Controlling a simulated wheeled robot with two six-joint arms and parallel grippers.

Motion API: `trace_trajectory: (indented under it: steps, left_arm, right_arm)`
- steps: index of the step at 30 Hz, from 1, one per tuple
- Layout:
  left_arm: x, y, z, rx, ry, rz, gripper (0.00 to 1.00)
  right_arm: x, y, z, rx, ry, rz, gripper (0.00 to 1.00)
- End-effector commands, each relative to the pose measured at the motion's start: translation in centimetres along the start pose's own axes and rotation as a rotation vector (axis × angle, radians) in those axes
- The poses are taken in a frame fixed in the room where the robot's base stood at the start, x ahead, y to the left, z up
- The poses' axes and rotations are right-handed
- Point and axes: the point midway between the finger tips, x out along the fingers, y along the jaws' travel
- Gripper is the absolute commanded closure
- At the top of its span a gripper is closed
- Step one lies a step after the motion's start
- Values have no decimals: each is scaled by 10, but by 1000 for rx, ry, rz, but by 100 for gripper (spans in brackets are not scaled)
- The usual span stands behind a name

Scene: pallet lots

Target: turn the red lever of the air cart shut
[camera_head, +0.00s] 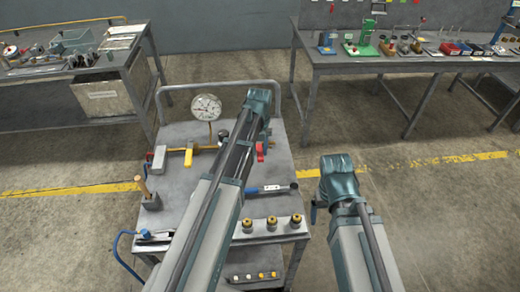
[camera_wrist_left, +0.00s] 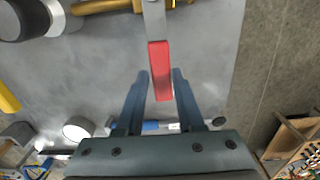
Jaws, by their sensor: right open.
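The red lever (camera_head: 260,152) shows in the head view on the air cart (camera_head: 180,205), just right of my left arm. In the left wrist view the red lever (camera_wrist_left: 160,70) hangs from a grey metal arm below a brass pipe, its length running roughly up and down the picture. My left gripper (camera_wrist_left: 161,90) is open; its two blue fingers stand either side of the lever's lower part, with a gap on both sides. In the head view my left gripper (camera_head: 258,105) is mostly hidden by its wrist. My right gripper (camera_head: 333,180) is right of the cart, its fingers mostly hidden.
A round gauge (camera_head: 206,108) and a yellow handle (camera_head: 189,158) stand left of my left arm. A blue-handled tool (camera_head: 268,189) and several brass fittings (camera_head: 271,223) lie near the cart's front. A workbench (camera_head: 410,62) stands back right.

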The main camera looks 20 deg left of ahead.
Motion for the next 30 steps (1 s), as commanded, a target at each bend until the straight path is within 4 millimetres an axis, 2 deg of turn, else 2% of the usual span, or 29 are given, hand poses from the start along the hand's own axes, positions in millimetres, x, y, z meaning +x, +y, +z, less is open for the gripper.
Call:
trace_trajectory:
  steps: [1,3,17,23,30]
  left_arm:
    - [0,0,0,-1,0,0,52]
    - [0,0,0,-1,0,-1,40]
    - [-6,-1,0,-2,1,-2,40]
    - [-24,-1,0,-2,1,-2,40]
    - [-59,-1,0,-2,1,-2,40]
  right_arm:
    - [0,0,0,0,0,0,16]
    - [0,0,0,0,0,0,16]
    - [-6,0,0,0,0,0,16]
    - [-24,2,1,0,0,0,16]
    - [-59,6,3,0,0,0,16]
